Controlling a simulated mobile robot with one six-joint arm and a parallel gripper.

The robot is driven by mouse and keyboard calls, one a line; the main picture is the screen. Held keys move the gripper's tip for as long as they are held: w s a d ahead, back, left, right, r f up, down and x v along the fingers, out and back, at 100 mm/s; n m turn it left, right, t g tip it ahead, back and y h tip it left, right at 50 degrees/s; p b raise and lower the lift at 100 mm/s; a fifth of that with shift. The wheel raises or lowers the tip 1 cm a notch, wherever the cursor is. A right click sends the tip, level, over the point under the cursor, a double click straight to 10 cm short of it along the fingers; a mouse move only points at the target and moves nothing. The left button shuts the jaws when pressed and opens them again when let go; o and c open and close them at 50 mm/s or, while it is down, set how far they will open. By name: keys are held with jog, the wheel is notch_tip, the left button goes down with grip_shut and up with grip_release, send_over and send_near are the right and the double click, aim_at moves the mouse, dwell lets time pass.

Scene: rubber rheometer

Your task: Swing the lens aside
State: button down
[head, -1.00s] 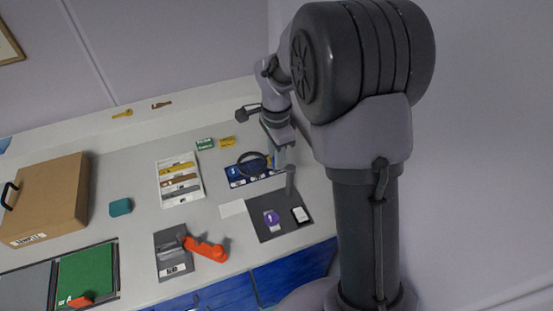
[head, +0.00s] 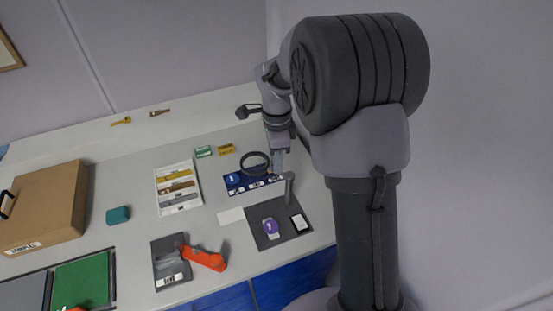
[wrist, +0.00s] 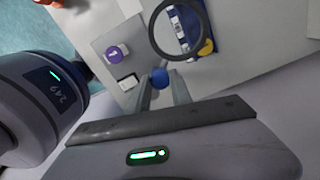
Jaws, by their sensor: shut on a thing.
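The lens is a black ring, seen in the head view (head: 243,169) over the back edge of the blue tray (head: 236,186) and in the wrist view (wrist: 152,30). A round blue knob (wrist: 160,77) shows between my fingertips in the wrist view. My gripper (wrist: 162,84) is shut on this knob, just beside the ring. In the head view my gripper (head: 278,166) is right of the ring, near a grey post (head: 289,188). Any link between knob, ring and post is hard to make out.
A dark mat (head: 262,239) with a purple disc (head: 270,226) and a white card (head: 299,222) lies in front of the post. A white tray of strips (head: 178,208) stands left. An orange-handled tool (head: 206,258) lies nearer the front.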

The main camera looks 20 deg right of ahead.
jog(key=c, duration=1.1)
grip_release()
jog(key=shift+c, duration=0.2)
notch_tip(320, 180, up, 18)
jog(key=p, duration=0.5)
jog(key=shift+f+p, duration=0.25)
jog(key=shift+p, duration=0.1)
jog(key=s+a+f+n+t+b, duration=0.2)
jog(key=s+n, duration=0.3)
jog(key=s, duration=0.3)
jog(key=s+a+f+n+t+y+b, duration=0.1)
jog(key=s+a+n+b, duration=0.3)
jog(key=s, duration=0.4)
jog(key=s+a+f+n+t+y+b, duration=0.1)
jog(key=s+a+f+n+t+b, duration=0.1)
jog(key=s+n, duration=0.4)
jog(key=shift+s+a+f+n+t+b, duration=0.5)
jog(key=shift+s+b, duration=0.25)
jog(key=shift+s, duration=0.2)
